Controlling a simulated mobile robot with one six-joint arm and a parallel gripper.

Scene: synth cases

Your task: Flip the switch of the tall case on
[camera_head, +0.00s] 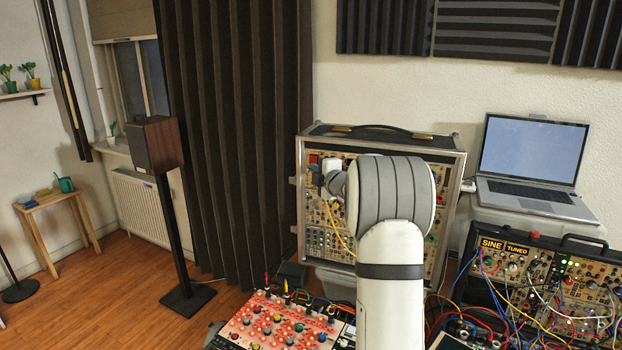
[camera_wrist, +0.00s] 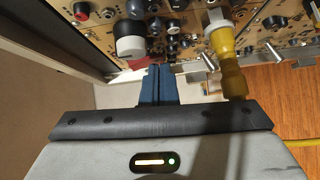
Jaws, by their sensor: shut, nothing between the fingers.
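The tall case (camera_head: 375,137) stands upright at the middle, an open-fronted frame full of panels with knobs and jacks. My arm covers much of its front. A small red part (camera_head: 313,159) shows at its upper left; I cannot tell for sure that it is the switch, or its position. In the wrist view, my gripper (camera_wrist: 160,70) has its blue fingers together and empty, close to the panel. I cannot tell whether the fingers touch anything.
A yellow plug (camera_wrist: 226,60) stands out from the panel right of the fingers. A lower case with patch cables (camera_head: 545,275) and a laptop (camera_head: 530,165) are at the right. A red-panelled synth (camera_head: 275,325) is in front. Open floor lies left, around a speaker stand (camera_head: 175,235).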

